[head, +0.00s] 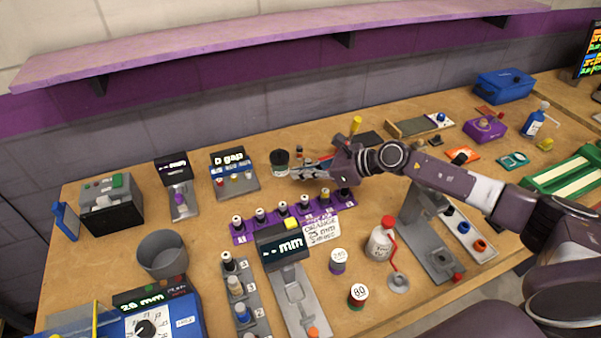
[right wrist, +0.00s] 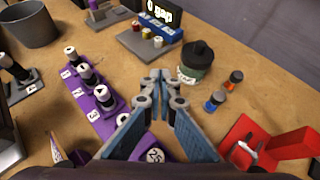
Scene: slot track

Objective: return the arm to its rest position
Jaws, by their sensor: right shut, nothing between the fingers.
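My right gripper (head: 306,171) is above the middle of the wooden bench, reaching in from the right. Its fingers are shut with nothing between them; they also show in the right wrist view (right wrist: 158,85). It hovers just behind a purple rack (head: 242,239) that holds several small dark-and-white pieces. A dark-lidded jar (head: 279,161) stands just beyond the fingertips, apart from them. My right arm (head: 448,180) stretches over the bench from the right edge. My left gripper is not in view.
A display device marked "mm" (head: 281,241) and a handwritten card (head: 322,231) stand in front of the rack. A white bottle with a red top (head: 380,243) stands below the arm. A grey cup (head: 163,256) stands at left. A purple shelf (head: 240,35) runs along the wall.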

